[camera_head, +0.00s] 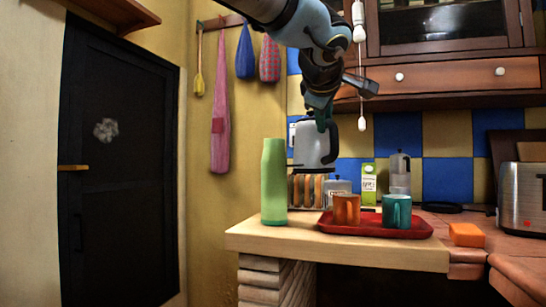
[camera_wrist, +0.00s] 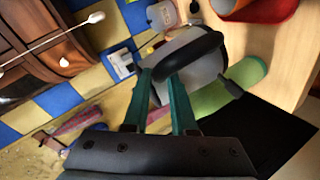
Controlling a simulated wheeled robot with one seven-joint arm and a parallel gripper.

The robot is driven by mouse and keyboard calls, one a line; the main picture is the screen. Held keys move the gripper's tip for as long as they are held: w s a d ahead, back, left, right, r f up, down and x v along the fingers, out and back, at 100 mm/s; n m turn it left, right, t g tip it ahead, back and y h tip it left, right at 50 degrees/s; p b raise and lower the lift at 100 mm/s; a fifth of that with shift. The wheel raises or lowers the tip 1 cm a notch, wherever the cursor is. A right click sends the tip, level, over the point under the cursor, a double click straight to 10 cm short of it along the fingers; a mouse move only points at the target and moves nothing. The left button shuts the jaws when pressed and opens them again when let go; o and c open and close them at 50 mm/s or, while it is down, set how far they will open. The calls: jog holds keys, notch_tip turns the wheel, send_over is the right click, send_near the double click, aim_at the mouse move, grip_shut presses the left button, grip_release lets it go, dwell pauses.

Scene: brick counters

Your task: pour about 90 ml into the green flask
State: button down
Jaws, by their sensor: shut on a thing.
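The green flask (camera_head: 274,182) stands upright near the left end of the wooden counter. My gripper (camera_head: 319,112) is shut on the kettle (camera_head: 313,146), a pale grey vessel with a dark handle, and holds it raised to the right of the flask's top. In the wrist view my fingers (camera_wrist: 160,78) grip the black handle (camera_wrist: 188,52) of the kettle (camera_wrist: 188,72). The green flask (camera_wrist: 246,72) shows behind it, partly covered. The flask's mouth and the liquid level are not visible.
A red tray (camera_head: 330,229) holds an orange mug (camera_head: 346,209) and a teal mug (camera_head: 397,211). A toast rack (camera_head: 306,191), a carton (camera_head: 368,184) and a moka pot (camera_head: 400,174) stand behind. A toaster (camera_head: 522,196) and an orange block (camera_head: 466,235) are at the right.

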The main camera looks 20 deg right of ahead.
jog(key=s+a+n+t+y+b, duration=0.1)
jog(key=s+a+b, duration=0.4)
jog(key=s, duration=0.3)
jog(key=shift+s+a+f+n+y+b, duration=0.3)
jog(key=shift+a+f+y+b, duration=0.15)
jog(key=shift+b, duration=0.15)
jog(key=w+r+n+g+p, duration=0.2)
jog(key=w+r+g+p, duration=0.7)
jog(key=p, duration=2.4)
jog(key=shift+w+a+r+n+g+y, duration=0.4)
jog(key=shift+w+r, duration=0.55)
jog(key=shift+w, duration=0.6)
jog(key=shift+w+r+n+g+p, duration=0.3)
jog(key=shift+w+r+g+p, duration=0.3)
jog(key=shift+w+g+p, duration=0.45)
jog(key=shift+w+r+g+p, duration=0.25)
jog(key=shift+w+g+p, duration=0.2)
jog(key=shift+p, duration=0.3)
jog(key=shift+w+r+g+p, duration=0.25)
jog(key=shift+w+p, duration=0.25)
jog(key=shift+p, duration=0.25)
